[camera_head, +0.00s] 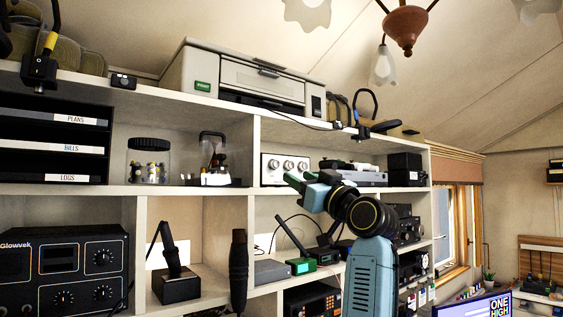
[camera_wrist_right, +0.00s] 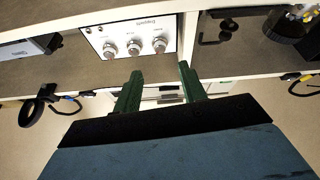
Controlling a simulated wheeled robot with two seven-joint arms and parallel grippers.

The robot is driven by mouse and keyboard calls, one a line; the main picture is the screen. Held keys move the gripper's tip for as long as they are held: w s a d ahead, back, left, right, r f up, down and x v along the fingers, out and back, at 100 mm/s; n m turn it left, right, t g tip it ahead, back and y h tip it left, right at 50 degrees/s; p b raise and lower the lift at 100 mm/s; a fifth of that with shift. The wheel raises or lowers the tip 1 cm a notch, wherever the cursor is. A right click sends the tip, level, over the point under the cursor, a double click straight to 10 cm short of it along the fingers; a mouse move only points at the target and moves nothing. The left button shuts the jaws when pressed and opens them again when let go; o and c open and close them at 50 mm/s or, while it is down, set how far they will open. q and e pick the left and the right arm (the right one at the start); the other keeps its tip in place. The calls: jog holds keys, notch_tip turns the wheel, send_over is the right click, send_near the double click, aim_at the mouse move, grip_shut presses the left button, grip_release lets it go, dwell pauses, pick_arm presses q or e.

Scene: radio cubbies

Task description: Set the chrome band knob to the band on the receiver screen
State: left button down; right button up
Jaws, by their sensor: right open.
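A white panel (camera_head: 285,158) with three chrome knobs stands in a middle shelf cubby. In the right wrist view the same panel (camera_wrist_right: 140,30) appears upside down, with its left knob (camera_wrist_right: 108,50), middle knob (camera_wrist_right: 133,47) and right knob (camera_wrist_right: 159,44). Which is the band knob, I cannot tell; the lettering is too small. My right gripper (camera_head: 301,182) has green fingers and is open and empty, in front of and just below the panel. It also shows in the wrist view (camera_wrist_right: 160,76), apart from the knobs. No readable receiver screen shows. My left gripper is out of view.
A black Glowvek radio (camera_head: 65,268) sits at lower left. A printer (camera_head: 245,80) stands on top. A glass jar (camera_head: 148,165) is left of the panel, a grey device (camera_head: 358,178) right. Shelf edges and a divider (camera_head: 254,150) border the cubby. A monitor (camera_head: 475,307) is at lower right.

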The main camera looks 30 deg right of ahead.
aim_at(277, 165)
jog(key=p+x, duration=0.2)
jog(key=x, duration=0.4)
jog(key=shift+w+r+p, duration=0.2)
jog(key=shift+w+p, duration=0.05)
jog(key=shift+p, duration=0.05)
jog(key=shift+x, duration=0.85)
jog(key=shift+a+f, duration=0.1)
jog(key=shift+f, duration=0.05)
grip_shut()
